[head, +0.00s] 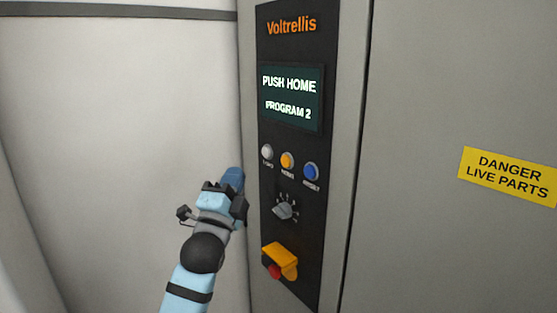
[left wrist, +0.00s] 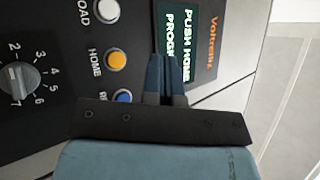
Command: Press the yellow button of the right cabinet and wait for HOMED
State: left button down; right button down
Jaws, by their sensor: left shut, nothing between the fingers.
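The cabinet's black control panel (head: 292,220) carries a yellow button (head: 287,160) between a white button (head: 267,152) and a blue button (head: 311,172). The display (head: 290,98) reads "PUSH HOME PROGRAM 2". In the left wrist view the yellow button (left wrist: 116,60) is labelled HOME. My left gripper (head: 236,174) is shut and empty, left of the buttons in the head view. In the left wrist view its fingers (left wrist: 164,62) are in front of the display's lower edge, beside the yellow button. I see no contact with the button. My right gripper is not in view.
Below the buttons are a rotary knob (head: 284,211) and a yellow-and-red switch (head: 279,262). A grey cabinet door (head: 430,90) with a yellow danger sign (head: 509,176) lies to the right. A pale wall surface (head: 120,110) fills the left.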

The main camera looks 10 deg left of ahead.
aim_at(286, 161)
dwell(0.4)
pick_arm(q)
jog(key=w+d+b, duration=0.2)
jog(key=w+d, duration=0.3)
jog(key=w, duration=0.2)
jog(key=shift+d, duration=0.2)
dwell(2.1)
jog(key=shift+w+d, duration=0.25)
jog(key=shift+w, duration=0.05)
jog(key=shift+w+d, duration=0.25)
jog(key=shift+w, duration=0.05)
dwell(0.7)
jog(key=shift+s+a, duration=0.5)
jog(key=shift+s, duration=0.15)
jog(key=shift+p, duration=0.3)
